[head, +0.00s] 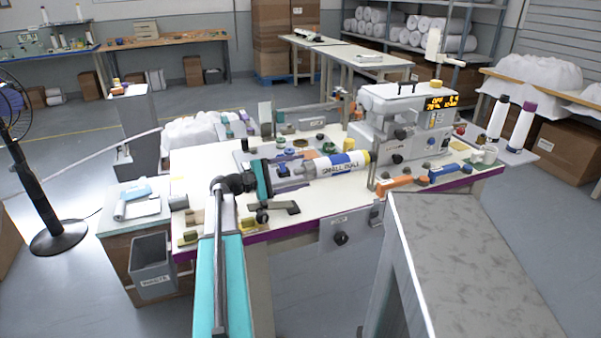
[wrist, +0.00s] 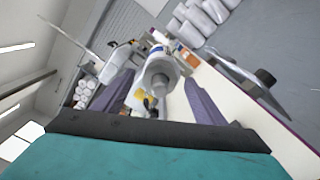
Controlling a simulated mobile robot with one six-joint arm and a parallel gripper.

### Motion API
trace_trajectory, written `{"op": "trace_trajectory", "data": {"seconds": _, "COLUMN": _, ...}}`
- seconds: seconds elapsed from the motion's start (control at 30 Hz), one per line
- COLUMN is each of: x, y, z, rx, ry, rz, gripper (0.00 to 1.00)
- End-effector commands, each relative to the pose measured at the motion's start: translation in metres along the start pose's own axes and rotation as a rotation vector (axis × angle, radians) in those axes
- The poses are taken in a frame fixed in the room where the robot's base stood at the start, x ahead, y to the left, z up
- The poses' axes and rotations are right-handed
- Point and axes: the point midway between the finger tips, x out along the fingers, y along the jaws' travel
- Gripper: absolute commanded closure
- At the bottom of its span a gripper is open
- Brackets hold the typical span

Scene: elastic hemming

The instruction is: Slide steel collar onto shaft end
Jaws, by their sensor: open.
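My gripper (head: 292,171) has a teal body and stands above the left half of the sewing table, pointing right. In the wrist view its two purple fingers (wrist: 161,95) are spread apart. A grey round-ended cylinder (wrist: 158,74) shows between and beyond them; I cannot tell whether it touches either finger. In the head view a white cylinder with lettering (head: 338,165) and a yellow end lies in front of the fingers, its near end grey. I cannot tell for sure which piece is the steel collar or the shaft end.
A sewing machine (head: 405,120) with a lit display stands at the right of the table. Small coloured parts, an orange tool (head: 394,184) and a blue tool (head: 450,172) lie around. A grey bin (head: 152,265) stands at front left; a grey-topped cabinet (head: 470,260) at front right.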

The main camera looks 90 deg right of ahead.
Motion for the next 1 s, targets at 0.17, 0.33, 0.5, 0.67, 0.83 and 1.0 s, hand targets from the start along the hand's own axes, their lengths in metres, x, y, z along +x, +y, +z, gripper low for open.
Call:
{"op": "trace_trajectory", "data": {"seconds": 0.17, "x": -0.024, "y": -0.001, "z": -0.001, "rx": 0.000, "ry": 0.002, "rz": 0.001, "gripper": 0.35}}
{"op": "trace_trajectory", "data": {"seconds": 0.33, "x": -0.051, "y": -0.001, "z": 0.000, "rx": 0.000, "ry": 0.001, "rz": 0.001, "gripper": 0.35}}
{"op": "trace_trajectory", "data": {"seconds": 0.5, "x": -0.079, "y": 0.000, "z": 0.000, "rx": 0.000, "ry": 0.001, "rz": 0.001, "gripper": 0.35}}
{"op": "trace_trajectory", "data": {"seconds": 0.67, "x": -0.103, "y": 0.000, "z": 0.000, "rx": 0.000, "ry": 0.001, "rz": 0.001, "gripper": 0.35}}
{"op": "trace_trajectory", "data": {"seconds": 0.83, "x": -0.119, "y": 0.000, "z": 0.000, "rx": 0.001, "ry": -0.001, "rz": 0.000, "gripper": 0.35}}
{"op": "trace_trajectory", "data": {"seconds": 1.0, "x": -0.126, "y": 0.000, "z": 0.000, "rx": 0.001, "ry": -0.001, "rz": 0.000, "gripper": 0.35}}
